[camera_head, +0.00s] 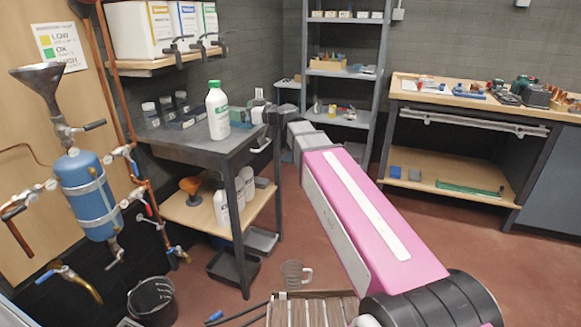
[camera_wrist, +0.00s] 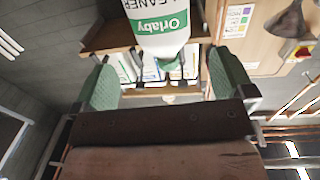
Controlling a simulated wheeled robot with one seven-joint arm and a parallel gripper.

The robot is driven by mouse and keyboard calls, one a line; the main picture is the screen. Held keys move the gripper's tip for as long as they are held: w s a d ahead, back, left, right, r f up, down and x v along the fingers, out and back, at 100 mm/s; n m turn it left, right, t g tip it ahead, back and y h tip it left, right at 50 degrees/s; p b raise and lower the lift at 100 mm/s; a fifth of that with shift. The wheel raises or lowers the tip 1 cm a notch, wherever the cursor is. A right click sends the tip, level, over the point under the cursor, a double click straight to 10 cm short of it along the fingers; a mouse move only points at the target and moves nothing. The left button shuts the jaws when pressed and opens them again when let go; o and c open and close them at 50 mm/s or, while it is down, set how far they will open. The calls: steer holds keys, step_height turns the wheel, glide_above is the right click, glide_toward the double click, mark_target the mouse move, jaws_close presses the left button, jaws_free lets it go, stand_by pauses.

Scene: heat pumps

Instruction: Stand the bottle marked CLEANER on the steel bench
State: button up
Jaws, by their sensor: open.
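The white bottle with a green cap and green label (camera_head: 217,112) stands upright on the dark top of the steel bench (camera_head: 205,150), near its front edge. In the head view my gripper is at the bench's right side, partly hidden by my arm.
Small dark-labelled jars and boxes (camera_head: 180,112) stand at the back left of the bench top. Large white containers (camera_head: 140,30) sit on a wall shelf above. A clear jug (camera_head: 296,274) stands in front.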

steer(key=s+d+f+m+g+h, duration=0.15)
steer(key=d+f, duration=0.25)
steer(key=f, duration=0.4)
steer(key=s+d+f+m+g+h, duration=0.1)
steer(key=d+f+m+h, duration=0.15)
steer(key=f, duration=0.45)
steer(key=s+d+f+m+g+h, duration=0.2)
steer(key=s+d+f+m+h, duration=0.1)
steer(key=d+f, duration=0.5)
steer(key=s+d+f+m+g+h, duration=0.1)
steer(key=s+d+f+m+h, duration=0.1)
steer(key=s+d+f+h, duration=0.3)
steer(key=s+d+f+m+g+h, duration=0.2)
steer(key=s+d+f, duration=0.6)
steer(key=d+f, duration=0.5)
steer(key=shift+s+d+m+g+h, duration=0.25)
steer(key=shift+d+m+g+h, duration=0.1)
steer(key=shift+m+h, duration=0.55)
